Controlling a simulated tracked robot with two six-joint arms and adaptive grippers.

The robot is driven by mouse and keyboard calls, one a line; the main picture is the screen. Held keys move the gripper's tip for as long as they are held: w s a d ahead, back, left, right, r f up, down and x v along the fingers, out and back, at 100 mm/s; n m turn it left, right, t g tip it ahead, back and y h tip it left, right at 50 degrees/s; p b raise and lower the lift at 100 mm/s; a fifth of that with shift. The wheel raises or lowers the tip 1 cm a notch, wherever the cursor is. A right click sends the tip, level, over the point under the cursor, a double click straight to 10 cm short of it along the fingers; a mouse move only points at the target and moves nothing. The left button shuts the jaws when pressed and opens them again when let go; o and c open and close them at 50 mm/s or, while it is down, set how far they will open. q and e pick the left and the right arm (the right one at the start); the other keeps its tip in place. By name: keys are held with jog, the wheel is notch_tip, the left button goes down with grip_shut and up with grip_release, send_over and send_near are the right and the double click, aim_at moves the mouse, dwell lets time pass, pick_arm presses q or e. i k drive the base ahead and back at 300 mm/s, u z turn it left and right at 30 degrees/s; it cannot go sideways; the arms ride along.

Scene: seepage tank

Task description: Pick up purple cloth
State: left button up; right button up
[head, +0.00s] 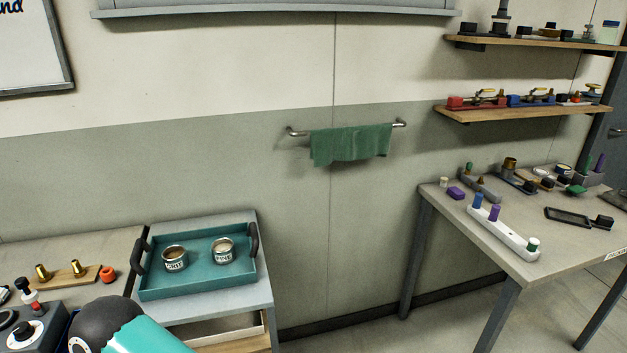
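No cloth that is clearly purple shows in the head view. A green cloth (350,145) hangs over a metal rail (296,133) on the wall, near the middle of the picture. A small purple block-like thing (456,193) lies on the right table (455,222), near its left corner; it is too small to tell whether it is cloth. Neither of my grippers is in view.
A teal tray (190,290) with two cans (174,258) stands on a low cabinet at left. A white strip (505,235) with colored pegs lies on the right table, with several small items behind. Two wall shelves (520,112) hang above. Floor is clear between the furniture.

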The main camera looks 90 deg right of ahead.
aim_at(453, 191)
jog(key=z, duration=0.25)
jog(key=i, duration=0.3)
jog(key=z, duration=2.85)
jog(key=i, duration=0.25)
jog(key=z, duration=1.3)
jog(key=k, duration=0.45)
jog(key=z, duration=0.55)
jog(key=i, duration=1.5)
jog(key=u, duration=0.55)
